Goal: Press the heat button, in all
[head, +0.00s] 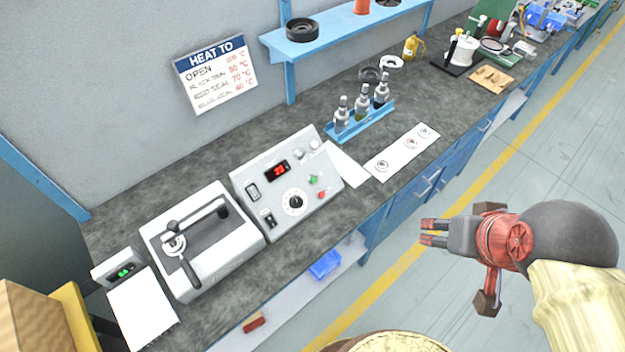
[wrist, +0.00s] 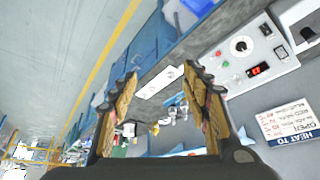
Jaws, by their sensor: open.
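The grey control box (head: 270,205) stands on the bench, left of centre in the head view. Its sloped face carries a red-digit display (head: 278,170), a black dial (head: 295,202), a green button (head: 313,179), a red button (head: 321,194) and switches. Their labels are too small to read. The box (wrist: 282,80) also shows at the upper right of the wrist view. My gripper (head: 424,232) is open and empty, over the floor in front of the bench, right of the box and well apart from it. Its two fingers (wrist: 160,75) frame the wrist view.
A white machine with a lever (head: 200,240) and a scale (head: 140,305) stand left of the box. A blue rack of bottles (head: 362,118) and a white sheet (head: 402,150) lie to its right. A "HEAT TO" sign (head: 215,75) hangs behind. The floor beside the bench is clear.

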